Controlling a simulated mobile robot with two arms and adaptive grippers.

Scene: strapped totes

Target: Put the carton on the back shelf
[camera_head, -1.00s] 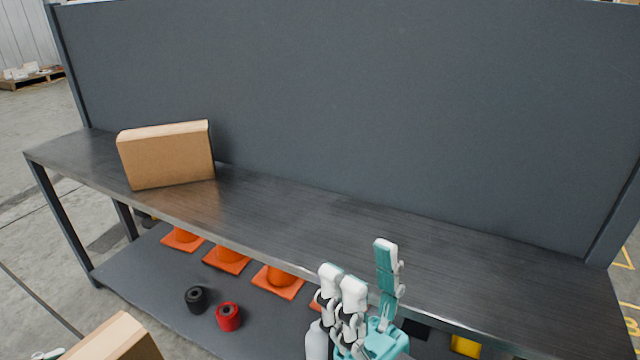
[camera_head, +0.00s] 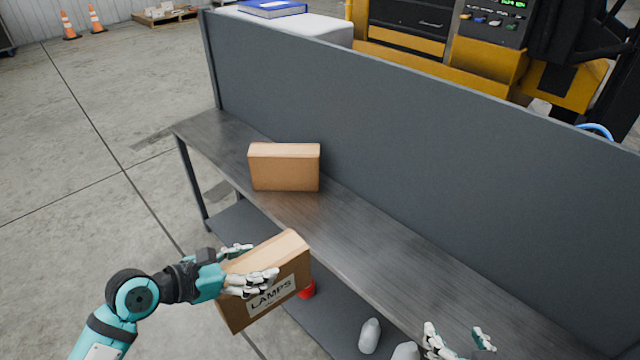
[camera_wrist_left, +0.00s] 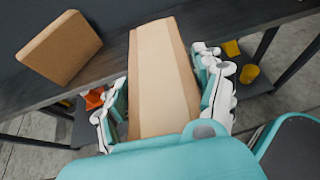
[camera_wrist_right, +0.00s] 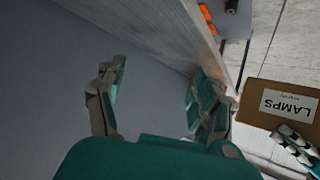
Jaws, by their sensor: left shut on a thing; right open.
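A brown carton with a white LAMPS label (camera_head: 296,258) is held by my left gripper (camera_head: 248,267), in front of the shelf's front edge. In the left wrist view the carton (camera_wrist_left: 160,75) stands between the fingers on both sides. It also shows at the right of the right wrist view (camera_wrist_right: 262,96). The grey metal shelf (camera_head: 370,235) has a tall back panel. Another plain carton (camera_head: 285,170) stands on its far left part. My right gripper (camera_head: 458,342) is open and empty at the bottom right, near the shelf; in its wrist view the fingers (camera_wrist_right: 150,100) are spread apart.
A lower shelf (camera_head: 325,325) holds a red roll (camera_head: 307,290) and pale rounded things. The upper shelf right of the standing carton is clear. Behind the panel are a yellow machine (camera_head: 480,60) and a blue binder (camera_head: 272,8). Open floor lies left.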

